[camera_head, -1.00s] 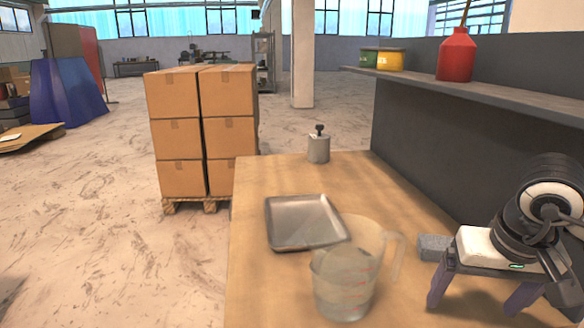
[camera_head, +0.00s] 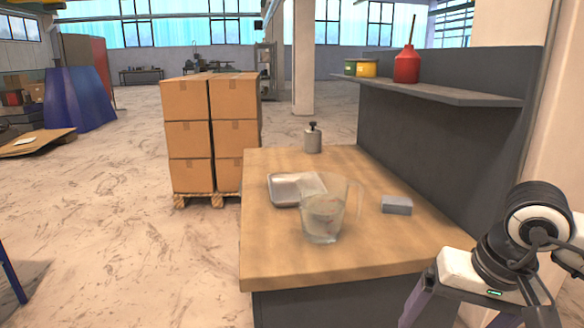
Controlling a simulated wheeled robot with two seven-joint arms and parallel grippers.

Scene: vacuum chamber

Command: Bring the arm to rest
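My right gripper (camera_head: 458,312) is at the lower right, in front of the bench's right side and apart from the things on it. Its two fingers are spread with nothing seen between them; the tips are cut off by the picture's bottom edge. My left gripper is out of view. On the wooden bench (camera_head: 270,245) stand a clear measuring jug (camera_head: 322,222), upright, and a shallow metal tray (camera_head: 284,198) behind it. A small grey block (camera_head: 397,204) lies to the right of the jug.
A grey container with a black top (camera_head: 313,140) stands at the bench's far end. A shelf (camera_head: 440,93) above the right side holds a red oil can (camera_head: 407,66) and yellow and green tins. Stacked cartons (camera_head: 190,140) stand on a pallet behind left. The left floor is mostly open.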

